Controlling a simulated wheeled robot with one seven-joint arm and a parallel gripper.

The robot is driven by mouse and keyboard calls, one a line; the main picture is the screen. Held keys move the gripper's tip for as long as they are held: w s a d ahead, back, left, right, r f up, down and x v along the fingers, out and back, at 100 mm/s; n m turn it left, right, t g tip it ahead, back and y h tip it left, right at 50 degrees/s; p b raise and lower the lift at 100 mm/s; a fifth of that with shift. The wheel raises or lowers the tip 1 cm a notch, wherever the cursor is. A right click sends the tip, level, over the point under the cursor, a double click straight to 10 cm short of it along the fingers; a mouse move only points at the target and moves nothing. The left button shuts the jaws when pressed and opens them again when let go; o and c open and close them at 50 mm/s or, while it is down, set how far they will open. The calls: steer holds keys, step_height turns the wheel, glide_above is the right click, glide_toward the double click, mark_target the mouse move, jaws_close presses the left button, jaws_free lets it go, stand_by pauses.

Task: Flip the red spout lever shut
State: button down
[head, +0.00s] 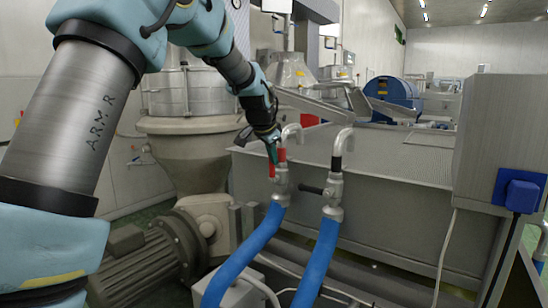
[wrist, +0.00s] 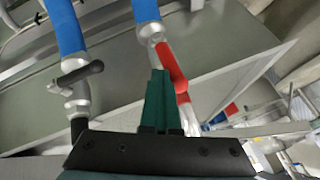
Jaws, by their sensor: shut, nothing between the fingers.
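The red spout lever (head: 271,171) is on the valve of the left metal spout (head: 281,184). It stands upright, roughly along the pipe. In the wrist view the red lever (wrist: 172,66) runs from the valve body (wrist: 150,31) beside my green fingers. My gripper (head: 272,154) is shut and empty, with its tips close to the lever; it also shows in the wrist view (wrist: 158,85). I cannot tell whether the fingers touch the lever. Part of the spout behind the fingers is hidden.
A second spout to the right has a black lever (head: 312,190) set crosswise. Blue hoses (head: 243,256) hang below both spouts. A grey metal tank (head: 400,190) stands behind them. A motor (head: 150,262) sits low left, a grey cabinet (head: 497,140) at right.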

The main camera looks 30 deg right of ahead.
steer(key=shift+w+a+r, duration=0.15)
steer(key=shift+w, duration=0.1)
steer(key=w+a+f+n+g+h, duration=0.5)
steer(key=w+g+h, duration=0.4)
steer(key=g, duration=0.3)
steer(key=shift+f+n, duration=0.5)
steer(key=shift+f, duration=0.35)
stand_by(0.5)
steer(key=b+v, duration=0.3)
steer(key=v, duration=0.7)
steer(key=shift+w+a, duration=0.2)
steer(key=shift+a, duration=0.15)
